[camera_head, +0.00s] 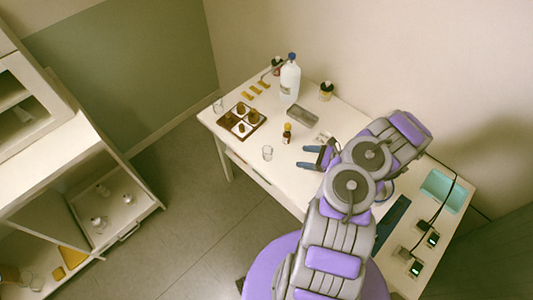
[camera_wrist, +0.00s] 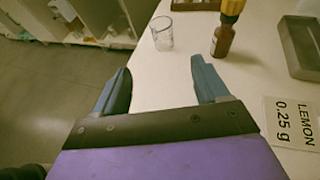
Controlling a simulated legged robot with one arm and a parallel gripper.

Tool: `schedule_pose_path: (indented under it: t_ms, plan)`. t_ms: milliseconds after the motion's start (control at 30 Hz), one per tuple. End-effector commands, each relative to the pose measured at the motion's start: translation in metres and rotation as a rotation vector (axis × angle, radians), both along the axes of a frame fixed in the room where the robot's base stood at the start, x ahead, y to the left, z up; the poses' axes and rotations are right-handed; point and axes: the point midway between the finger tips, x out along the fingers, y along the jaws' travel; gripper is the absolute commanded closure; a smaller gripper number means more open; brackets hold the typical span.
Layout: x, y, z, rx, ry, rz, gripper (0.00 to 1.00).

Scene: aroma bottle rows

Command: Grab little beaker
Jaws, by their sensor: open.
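A small clear glass beaker (camera_head: 267,153) stands upright near the table's front edge in the head view. It also shows in the wrist view (camera_wrist: 162,34), up ahead between the two fingers and beyond their tips. My gripper (camera_head: 306,156) is open and empty over the table, to the right of the beaker and apart from it. In the wrist view its blue fingers (camera_wrist: 160,82) are spread wide with nothing between them. Another clear glass vessel (camera_head: 218,106) stands at the table's far left corner.
A brown bottle with a yellow cap (camera_head: 286,134) stands close right of the beaker. A dark tray of bottles (camera_head: 241,121), a large clear bottle (camera_head: 290,80) and a grey metal tray (camera_head: 302,116) lie behind. A LEMON 0.25 g card (camera_wrist: 291,121) lies at right.

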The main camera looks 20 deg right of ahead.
Motion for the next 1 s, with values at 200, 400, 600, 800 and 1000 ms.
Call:
schedule_pose_path:
  t_ms: [200, 400, 600, 800, 1000]
  plan:
    - [0.015, 0.017, -0.012, 0.000, 0.005, -0.005, 0.26]
    - [0.044, 0.038, -0.028, 0.004, 0.003, -0.004, 0.26]
    - [0.069, 0.058, -0.042, 0.006, 0.003, -0.005, 0.26]
    - [0.082, 0.070, -0.048, 0.005, 0.002, -0.005, 0.26]
    - [0.096, 0.080, -0.049, 0.002, 0.001, -0.005, 0.26]
